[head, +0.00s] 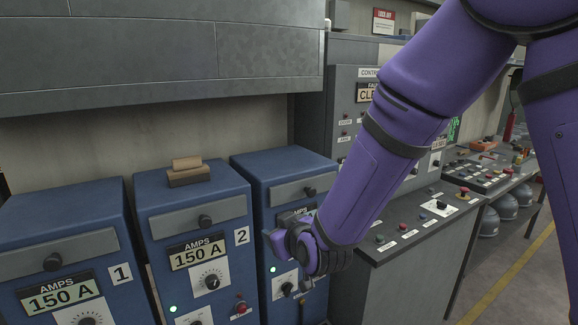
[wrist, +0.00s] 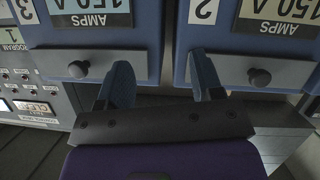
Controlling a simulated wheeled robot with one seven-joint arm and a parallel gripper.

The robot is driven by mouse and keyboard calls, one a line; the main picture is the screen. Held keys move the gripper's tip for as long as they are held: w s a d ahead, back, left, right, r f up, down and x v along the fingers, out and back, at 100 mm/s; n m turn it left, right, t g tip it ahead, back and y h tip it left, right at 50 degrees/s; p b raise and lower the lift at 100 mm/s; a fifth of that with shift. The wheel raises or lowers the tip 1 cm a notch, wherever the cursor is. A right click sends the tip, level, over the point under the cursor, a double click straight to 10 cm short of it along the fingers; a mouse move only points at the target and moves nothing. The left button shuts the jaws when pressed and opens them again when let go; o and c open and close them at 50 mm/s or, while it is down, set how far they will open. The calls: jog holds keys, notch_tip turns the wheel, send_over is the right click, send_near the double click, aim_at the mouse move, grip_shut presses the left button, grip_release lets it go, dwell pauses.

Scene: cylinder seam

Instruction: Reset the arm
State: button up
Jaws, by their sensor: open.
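My purple arm (head: 400,110) reaches down from the upper right in the head view. My gripper (head: 280,240) is in front of the third blue cabinet (head: 270,165) and hides part of its panel. In the wrist view, my gripper (wrist: 163,78) is open with nothing between its two fingers. That view is upside down, and the fingers point toward the gap between cabinet 3 (wrist: 95,30) and cabinet 2 (wrist: 235,65). I cannot tell whether a finger touches a cabinet.
Cabinet 1 (head: 60,225) and cabinet 2, which also shows in the head view (head: 190,215), stand at left. A wooden block (head: 187,177) lies on cabinet 2. A grey control desk (head: 415,235) stands right of the cabinets. A grey overhead housing (head: 160,50) hangs above. Floor is open at right.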

jog(key=s+d+r+m+g+h, duration=0.2)
jog(key=s+d+r, duration=0.1)
jog(key=d+r, duration=0.5)
jog(key=s+d+r+m+g+h, duration=0.1)
jog(key=s+d+r, duration=0.35)
jog(key=d, duration=0.65)
jog(key=s+d+r+m+g+h, duration=0.1)
jog(key=s+d+r+m+g, duration=0.1)
jog(key=s+d, duration=0.4)
jog(key=s+d+r+m+g+h, duration=0.2)
jog(key=s+d, duration=0.5)
jog(key=s, duration=0.6)
jog(key=shift+s+r+m, duration=0.15)
jog(key=shift+r+m, duration=0.25)
jog(key=shift+d, duration=0.1)
